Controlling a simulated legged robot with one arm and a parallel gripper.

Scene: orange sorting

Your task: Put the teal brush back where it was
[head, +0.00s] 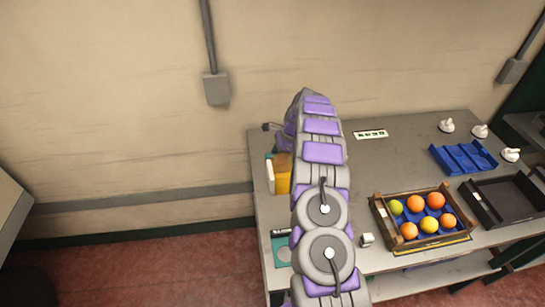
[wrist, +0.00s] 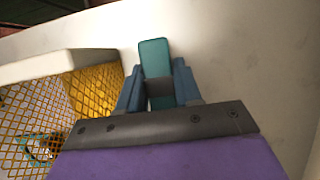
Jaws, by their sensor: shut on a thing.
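My gripper (wrist: 157,88) is shut on the teal brush (wrist: 154,57). The brush's flat teal end sticks out beyond the fingers in the wrist view, and the rest of it is hidden between and behind them. In the head view my arm hides the fingers and the brush from sight. A yellow mesh holder (wrist: 97,88) with a pale rim stands to the left of my gripper in the wrist view. A yellow box-like thing, likely the same holder (head: 282,174), shows just left of my arm on the grey table (head: 375,152).
A wooden crate (head: 377,207) of oranges and other fruit stands right of my arm. A blue tray (head: 463,157), a dark tray (head: 507,200) and several white knobs (head: 447,125) are farther right. A small white block (head: 367,239) and a teal patch (head: 282,250) lie near the front.

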